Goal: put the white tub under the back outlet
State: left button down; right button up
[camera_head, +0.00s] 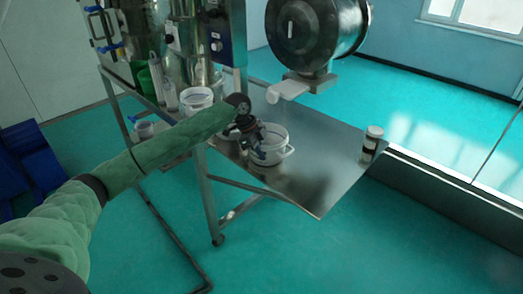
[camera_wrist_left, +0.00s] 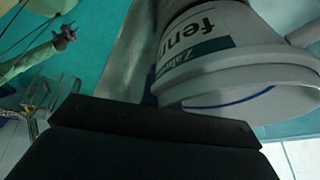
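A white tub (camera_head: 273,148) with side handles stands on the metal table, a little below and in front of the white spout (camera_head: 288,90) of the steel drum. My left gripper (camera_head: 251,139) is at the tub's left rim in the head view. In the left wrist view the tub (camera_wrist_left: 235,75) is large and close beside the dark gripper body, with lettering on its wall. The fingertips are hidden there, so I cannot tell whether they hold it. A green arm with a small dark gripper (camera_wrist_left: 65,38), seemingly my right, shows at the upper left of the wrist view.
Another white tub (camera_head: 197,99) stands by the steel machine at the left. A white-lidded jar (camera_head: 371,144) stands near the right edge of the metal table (camera_head: 315,182). The table's front right part is clear. Blue bins (camera_head: 35,168) are on the floor at left.

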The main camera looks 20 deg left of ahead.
pick_arm(q)
jog(key=shift+f, duration=0.1)
jog(key=c, duration=2.1)
grip_release()
jog(key=o, duration=0.4)
